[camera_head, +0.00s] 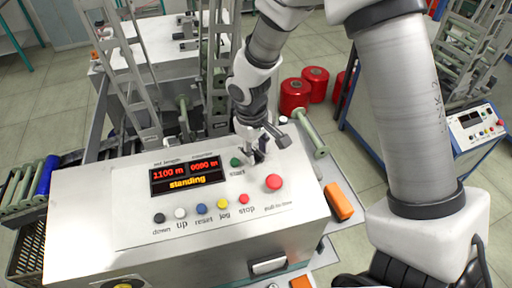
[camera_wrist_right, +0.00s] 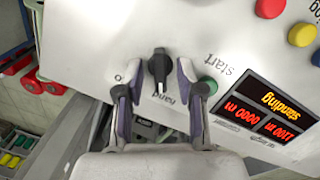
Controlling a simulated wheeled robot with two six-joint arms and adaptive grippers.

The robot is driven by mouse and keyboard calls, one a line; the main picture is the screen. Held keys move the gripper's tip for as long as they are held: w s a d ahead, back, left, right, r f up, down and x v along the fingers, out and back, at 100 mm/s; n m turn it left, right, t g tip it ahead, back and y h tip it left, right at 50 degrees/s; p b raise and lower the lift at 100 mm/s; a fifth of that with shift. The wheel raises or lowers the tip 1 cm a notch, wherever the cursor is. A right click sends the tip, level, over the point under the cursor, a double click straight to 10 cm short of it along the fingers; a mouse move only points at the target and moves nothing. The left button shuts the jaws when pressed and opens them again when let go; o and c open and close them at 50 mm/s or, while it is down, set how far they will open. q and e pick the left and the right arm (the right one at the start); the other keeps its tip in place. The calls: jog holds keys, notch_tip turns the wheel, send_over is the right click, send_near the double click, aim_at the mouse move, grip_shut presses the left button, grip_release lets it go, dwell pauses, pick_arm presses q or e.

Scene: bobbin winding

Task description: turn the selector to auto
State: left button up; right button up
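The selector is a black knob (camera_wrist_right: 159,66) on the control panel, with a white pointer mark toward the bottom of the right wrist view. Lettering beside it is partly hidden by my fingers; an "o" shows on its left. My right gripper (camera_wrist_right: 158,72) is open, with one finger on each side of the knob. A small gap shows on both sides, and contact cannot be made out. In the head view my right gripper (camera_head: 256,150) is over the panel's upper right and largely hides the selector. My left gripper is not in view.
The green start button (camera_wrist_right: 207,85) is close beside one finger. The display (camera_head: 186,178) reads "standing". A red button (camera_head: 273,182) and several coloured buttons lie nearer on the panel. Red spools (camera_head: 294,96) stand behind. An orange block (camera_head: 338,201) is to the right.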

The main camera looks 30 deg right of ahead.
jog(key=shift+f, duration=0.1)
jog(key=shift+s, duration=0.1)
jog(key=shift+s+r, duration=0.25)
jog(key=shift+s, duration=0.05)
grip_shut()
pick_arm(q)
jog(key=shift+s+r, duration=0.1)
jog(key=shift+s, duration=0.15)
